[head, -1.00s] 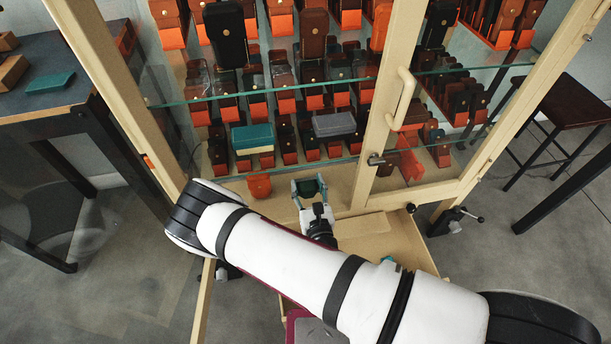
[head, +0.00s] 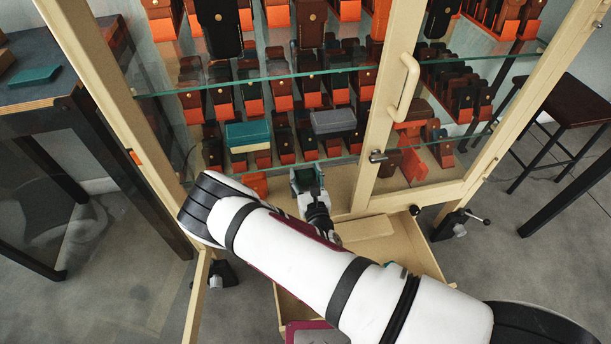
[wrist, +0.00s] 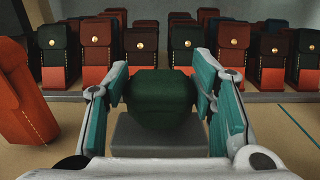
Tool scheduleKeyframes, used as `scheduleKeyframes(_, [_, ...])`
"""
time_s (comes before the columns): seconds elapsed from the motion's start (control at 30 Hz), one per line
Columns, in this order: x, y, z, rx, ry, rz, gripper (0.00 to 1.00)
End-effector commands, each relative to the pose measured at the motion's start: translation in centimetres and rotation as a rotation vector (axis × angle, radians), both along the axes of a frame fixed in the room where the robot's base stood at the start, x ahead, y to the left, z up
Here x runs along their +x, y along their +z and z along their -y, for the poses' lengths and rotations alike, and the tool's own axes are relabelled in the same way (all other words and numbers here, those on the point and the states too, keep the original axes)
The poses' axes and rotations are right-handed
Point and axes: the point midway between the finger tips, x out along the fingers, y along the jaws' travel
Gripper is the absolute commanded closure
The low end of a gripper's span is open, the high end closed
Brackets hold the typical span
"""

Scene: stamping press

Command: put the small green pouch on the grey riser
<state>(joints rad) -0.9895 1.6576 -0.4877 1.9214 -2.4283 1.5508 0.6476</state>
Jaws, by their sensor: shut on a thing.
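The small green pouch (wrist: 160,96) is dark green and sits between the teal-padded fingers of my gripper (wrist: 161,92) in the wrist view. My gripper (head: 308,180) is shut on it, low at the front of the cabinet in the head view, where the pouch (head: 307,174) is small and partly hidden. A grey block (wrist: 160,136), which looks like the grey riser, shows directly below the pouch in the wrist view. I cannot tell whether the pouch touches it. In the head view my gripper and arm hide that spot.
An orange-brown pouch (wrist: 23,95) leans close to the left of my gripper. Rows of pouches on orange stands (wrist: 148,52) line the back. A glass shelf (head: 350,157) edge, a teal box (head: 248,133) and a grey box (head: 333,122) are above. The cabinet's door post (head: 375,150) stands to the right.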

Motion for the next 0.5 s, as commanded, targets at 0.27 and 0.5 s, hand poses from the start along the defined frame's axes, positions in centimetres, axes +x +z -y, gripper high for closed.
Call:
scheduleKeyframes(0.27, [-0.02,-0.24,0.02,0.000,0.000,0.000,0.47])
scheduleKeyframes(0.5, [-0.02,-0.17,0.02,0.000,0.000,0.000,0.29])
